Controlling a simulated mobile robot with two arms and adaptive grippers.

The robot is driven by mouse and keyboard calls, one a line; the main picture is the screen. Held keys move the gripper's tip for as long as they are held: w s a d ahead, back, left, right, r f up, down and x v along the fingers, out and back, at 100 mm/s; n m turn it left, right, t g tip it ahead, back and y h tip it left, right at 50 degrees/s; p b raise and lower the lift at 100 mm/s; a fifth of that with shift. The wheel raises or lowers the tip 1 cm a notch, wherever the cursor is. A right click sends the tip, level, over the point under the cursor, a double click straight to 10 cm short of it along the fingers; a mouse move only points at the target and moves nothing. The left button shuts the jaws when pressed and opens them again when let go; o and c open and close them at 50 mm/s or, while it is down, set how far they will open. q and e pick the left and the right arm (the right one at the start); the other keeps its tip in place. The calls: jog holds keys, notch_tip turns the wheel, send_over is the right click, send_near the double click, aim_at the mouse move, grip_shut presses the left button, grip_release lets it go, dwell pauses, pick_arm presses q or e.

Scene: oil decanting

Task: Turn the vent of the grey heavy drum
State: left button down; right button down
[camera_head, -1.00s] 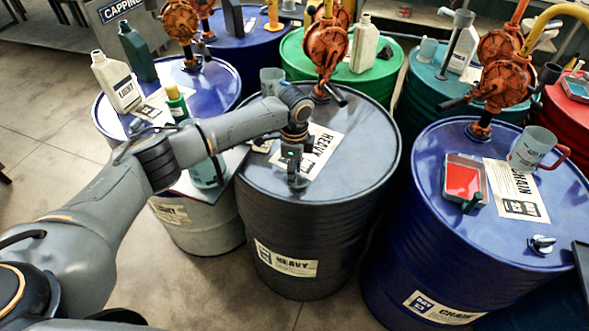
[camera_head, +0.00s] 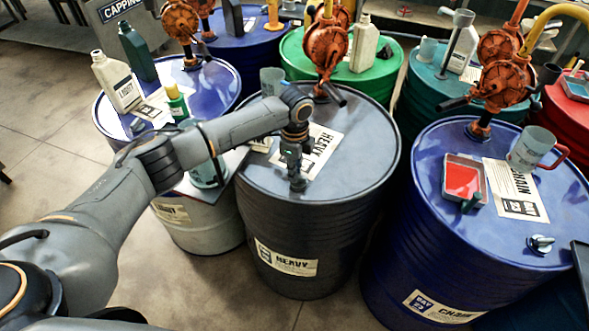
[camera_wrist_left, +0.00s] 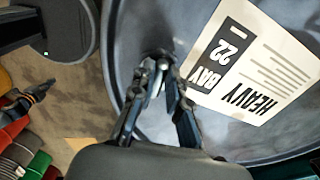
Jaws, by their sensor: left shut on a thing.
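The grey heavy drum (camera_head: 330,235) stands upright in the middle of the head view, with a "HEAVY" label on its side and a "HEAVY BAY 22" sheet (camera_head: 318,150) on its lid. My left gripper (camera_head: 297,184) points down at the near part of the lid. In the left wrist view my left gripper (camera_wrist_left: 158,78) has its fingertips closed around the small metallic vent (camera_wrist_left: 160,66) on the lid. The fingers hide most of the vent in the head view. My right gripper is not in view.
An orange pump (camera_head: 325,48) stands at the back of the grey drum. A blue chain drum (camera_head: 420,200) with a red tray (camera_head: 464,180) and mug is on the right. A blue drum (camera_head: 225,90) with bottles is at the left, a green drum (camera_head: 385,72) behind.

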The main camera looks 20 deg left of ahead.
pick_arm(q)
jog(key=m, duration=0.3)
jog(key=shift+w+m, duration=0.2)
jog(key=shift+m, duration=0.1)
jog(key=m, duration=0.4)
jog(key=shift+w+d+m, duration=0.2)
jog(key=shift+m, duration=0.1)
jog(key=m, duration=0.4)
jog(key=shift+w+d, duration=0.1)
jog(key=shift+d, duration=0.05)
jog(key=shift+w+d+r+m+b, duration=0.1)
jog(key=shift+m+b, duration=0.1)
jog(key=shift+m, duration=0.7)
jog(key=shift+d+m+b, duration=0.1)
jog(key=shift+m+b, duration=0.1)
jog(key=shift+m, duration=0.7)
jog(key=c, duration=1.3)
grip_release()
notch_tip(320, 180, up, 12)
